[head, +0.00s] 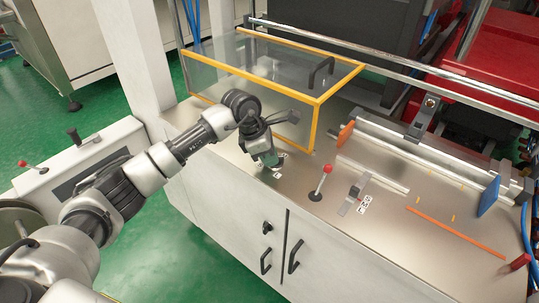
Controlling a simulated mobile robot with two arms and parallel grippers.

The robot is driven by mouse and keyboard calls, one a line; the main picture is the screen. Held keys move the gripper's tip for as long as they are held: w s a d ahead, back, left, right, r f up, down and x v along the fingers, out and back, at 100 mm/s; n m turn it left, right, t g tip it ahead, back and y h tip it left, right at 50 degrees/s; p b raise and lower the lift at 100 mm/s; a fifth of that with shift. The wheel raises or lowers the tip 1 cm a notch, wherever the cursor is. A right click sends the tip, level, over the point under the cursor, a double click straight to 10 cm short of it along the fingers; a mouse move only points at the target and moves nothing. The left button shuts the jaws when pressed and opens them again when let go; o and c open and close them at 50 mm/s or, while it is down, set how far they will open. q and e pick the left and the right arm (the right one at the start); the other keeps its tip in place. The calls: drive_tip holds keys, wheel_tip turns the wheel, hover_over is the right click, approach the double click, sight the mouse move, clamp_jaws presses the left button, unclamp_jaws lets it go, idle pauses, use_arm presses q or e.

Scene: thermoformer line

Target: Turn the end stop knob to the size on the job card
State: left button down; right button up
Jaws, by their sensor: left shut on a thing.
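My left gripper (268,158) points down onto the pale machine top and is shut on what appears to be the end stop knob. The knob itself is hidden by the fingers. Small white size labels (278,175) lie around the gripper on the machine top, too small to read. The knob's pointer direction cannot be seen. I cannot make out a job card in this view. My right gripper is not in view.
A clear guard box with a yellow frame (316,125) stands close behind the gripper. A red-topped lever (327,170) and a metal slide with a lettered label (364,205) stand to the right. An orange strip (455,232) lies farther right.

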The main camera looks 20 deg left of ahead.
use_arm(q)
drive_tip(key=n, duration=0.1)
drive_tip(key=n+t, duration=0.1)
drive_tip(key=n, duration=0.1)
drive_tip(key=n+b, duration=0.1)
drive_tip(key=shift+s+d+n+t+y, duration=0.15)
drive_tip(key=shift+s+n+t+y, duration=0.15)
drive_tip(key=shift+y, duration=0.1)
drive_tip(key=shift+s+d+n+t+y+b, duration=0.15)
drive_tip(key=shift+n+y+b, duration=0.1)
drive_tip(key=shift+n, duration=0.5)
drive_tip(key=shift+w+d+n+t+y+b, duration=0.1)
drive_tip(key=shift+n+y+b, duration=0.15)
drive_tip(key=shift+n, duration=0.55)
drive_tip(key=shift+s+d+n+t+y+b, duration=0.15)
drive_tip(key=shift+n+y, duration=0.15)
drive_tip(key=shift+n, duration=0.45)
drive_tip(key=shift+w+a+r, duration=0.1)
drive_tip(key=c, duration=1.2)
unclamp_jaws()
drive_tip(key=shift+o, duration=0.2)
drive_tip(key=b+v, duration=0.1)
drive_tip(key=v, duration=0.9)
drive_tip(key=shift+s+r, duration=0.2)
drive_tip(key=shift+r, duration=0.15)
